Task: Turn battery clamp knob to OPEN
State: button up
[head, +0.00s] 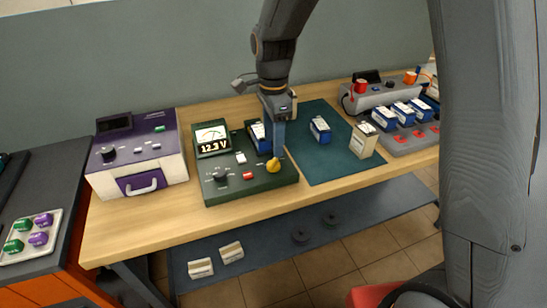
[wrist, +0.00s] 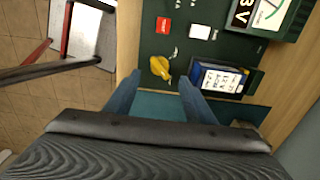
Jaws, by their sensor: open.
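The yellow clamp knob (head: 273,165) sits at the front right corner of a dark green tester panel (head: 222,190). It also shows in the wrist view (wrist: 161,68), just beyond my fingertips, with its pointer turned at a slant. A blue battery (head: 257,135) sits in the tester behind the knob and shows beside it in the wrist view (wrist: 218,78). My gripper (head: 278,150) points down near the knob, its fingers apart and empty. In the wrist view its two fingers (wrist: 160,90) frame the space just short of the knob. The OPEN marking is too small to read.
A purple and white box (head: 137,160) stands at left. On the teal mat (head: 310,165) are a blue battery (head: 320,130) and a cream one (head: 364,140). A charger (head: 400,110) with several batteries stands at right.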

aim_at(273, 160)
jog(key=shift+f+p, duration=1)
jog(key=shift+f, duration=2.75)
jog(key=c, duration=1)
